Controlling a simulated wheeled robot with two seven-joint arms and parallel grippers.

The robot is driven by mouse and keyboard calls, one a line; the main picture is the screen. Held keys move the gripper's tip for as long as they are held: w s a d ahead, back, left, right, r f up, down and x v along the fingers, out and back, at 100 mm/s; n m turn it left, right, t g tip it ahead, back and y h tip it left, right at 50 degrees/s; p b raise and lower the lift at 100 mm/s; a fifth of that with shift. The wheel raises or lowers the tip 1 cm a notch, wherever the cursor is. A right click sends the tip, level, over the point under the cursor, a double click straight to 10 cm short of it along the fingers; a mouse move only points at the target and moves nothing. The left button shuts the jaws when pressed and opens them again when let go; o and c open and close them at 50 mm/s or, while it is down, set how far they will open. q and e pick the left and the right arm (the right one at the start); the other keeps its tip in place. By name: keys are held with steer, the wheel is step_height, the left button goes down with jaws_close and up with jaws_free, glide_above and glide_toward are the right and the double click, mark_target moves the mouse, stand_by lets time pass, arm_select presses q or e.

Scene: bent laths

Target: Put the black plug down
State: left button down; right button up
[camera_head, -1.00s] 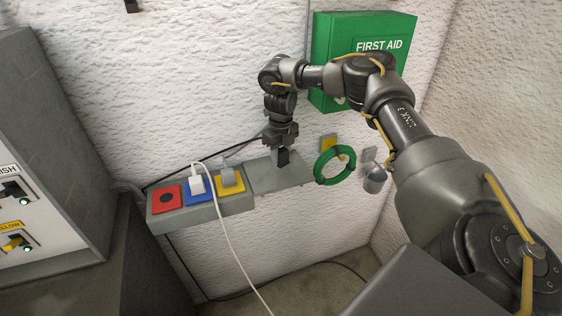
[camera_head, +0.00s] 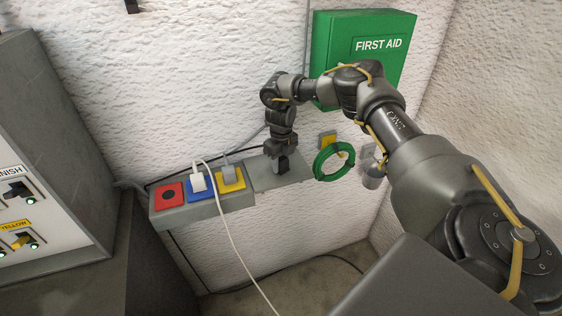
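My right gripper (camera_head: 281,157) points down over the bare right part of the grey shelf (camera_head: 262,181). It appears shut on the black plug (camera_head: 282,167), a small dark block below its fingers. The plug is at or just above the shelf top; I cannot tell whether it touches. Dark fingers and plug blend together, so the grip is partly hidden. My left gripper is not in view.
Red (camera_head: 168,195), blue (camera_head: 201,189) and yellow (camera_head: 231,179) sockets stand to the left; a white plug (camera_head: 198,183) sits in the blue one, a grey plug in the yellow. A green coil (camera_head: 318,163) hangs to the right, a green first-aid box (camera_head: 345,32) above.

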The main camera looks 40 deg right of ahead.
mark_target(280, 158)
steer(key=o, duration=0.5)
steer(key=shift+c, duration=0.2)
steer(key=shift+r, duration=0.25)
step_height(280, 158, up, 7)
steer(key=b, duration=0.3)
steer(key=shift+r, duration=0.15)
step_height(280, 158, up, 6)
steer(key=shift+f, duration=0.25)
